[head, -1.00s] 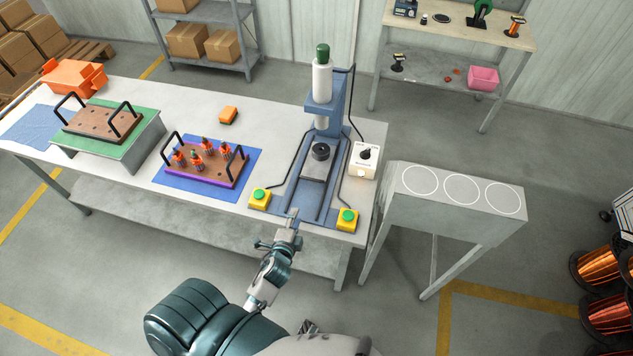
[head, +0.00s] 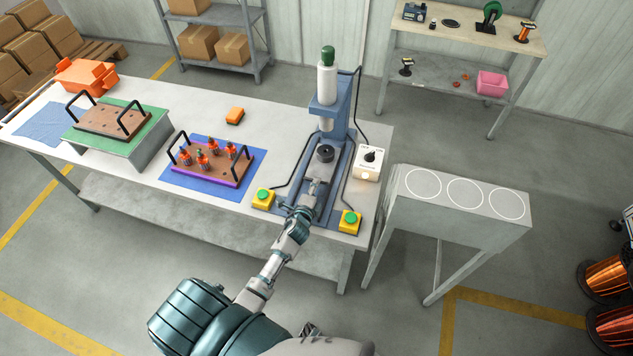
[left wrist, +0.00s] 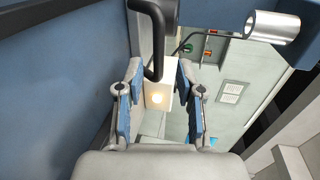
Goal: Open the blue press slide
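The blue press (head: 331,108) stands at the right end of the workbench, with a white cylinder and green cap on top. Its slide (head: 312,166) lies along the base and carries a dark round fixture (head: 325,153). My left gripper (head: 314,187) is over the front part of the slide, reaching in from the front. In the left wrist view the two fingers (left wrist: 158,72) are apart. A dark bar handle (left wrist: 154,42) shows between the fingertips; I cannot tell whether they touch it. My right gripper is not in view.
Yellow boxes with green buttons (head: 263,198) (head: 349,221) flank the press front. A white control box (head: 368,163) stands right of it. A brown tray with orange-and-dark parts (head: 216,172) sits on a blue mat to the left. A grey stand (head: 466,216) is at right.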

